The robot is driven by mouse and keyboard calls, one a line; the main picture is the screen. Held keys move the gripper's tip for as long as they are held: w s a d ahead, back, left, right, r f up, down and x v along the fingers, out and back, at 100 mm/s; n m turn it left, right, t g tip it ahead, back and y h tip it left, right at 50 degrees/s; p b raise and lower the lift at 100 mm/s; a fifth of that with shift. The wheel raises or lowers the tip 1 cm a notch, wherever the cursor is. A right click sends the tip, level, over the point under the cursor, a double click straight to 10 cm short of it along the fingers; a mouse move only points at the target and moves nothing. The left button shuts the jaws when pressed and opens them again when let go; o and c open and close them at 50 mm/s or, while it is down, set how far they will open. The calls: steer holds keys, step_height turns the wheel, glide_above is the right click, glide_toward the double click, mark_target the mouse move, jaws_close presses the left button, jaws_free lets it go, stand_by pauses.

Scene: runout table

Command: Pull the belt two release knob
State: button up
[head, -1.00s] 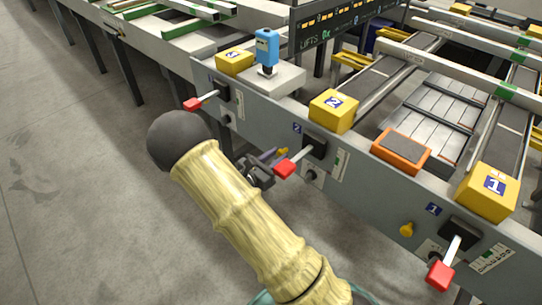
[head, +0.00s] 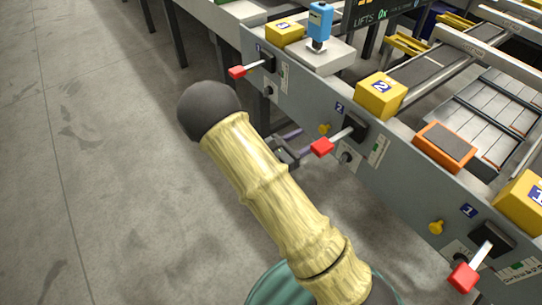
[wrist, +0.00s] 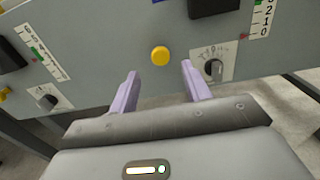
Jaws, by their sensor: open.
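The belt two release knob (head: 324,129) is a small yellow knob on the grey side panel, left of a red-tipped lever by the "2" plate. In the wrist view the yellow knob (wrist: 160,56) shows face-on, ahead of and between my two lilac fingers. My gripper (wrist: 159,68) is open and empty, with its fingertips pointing at the panel. In the head view my gripper (head: 292,134) is just left of the knob, apart from it, partly hidden behind my forearm.
A red-tipped lever (head: 323,147) juts out right of the knob. A black dial (wrist: 213,67) sits right of the knob in the wrist view. Another yellow knob (head: 436,227) is by the "1" plate (head: 469,210). The floor (head: 110,200) at left is clear.

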steer(key=p+v, duration=0.2)
steer(key=v, duration=1.1)
steer(key=shift+s+a, duration=0.2)
steer(key=shift+a, duration=0.05)
steer(key=shift+d, duration=0.1)
steer(key=s+d+r+m+g+y, duration=0.3)
steer(key=s+d+m+g+y, duration=0.75)
steer(key=m, duration=0.35)
step_height(320, 180, up, 39)
steer(key=d+m+t+y+p, duration=0.2)
steer(key=m+p, duration=0.8)
steer(key=p, duration=2.2)
steer(key=t+y, duration=0.2)
steer(key=y, duration=0.1)
steer(key=shift+p, duration=0.4)
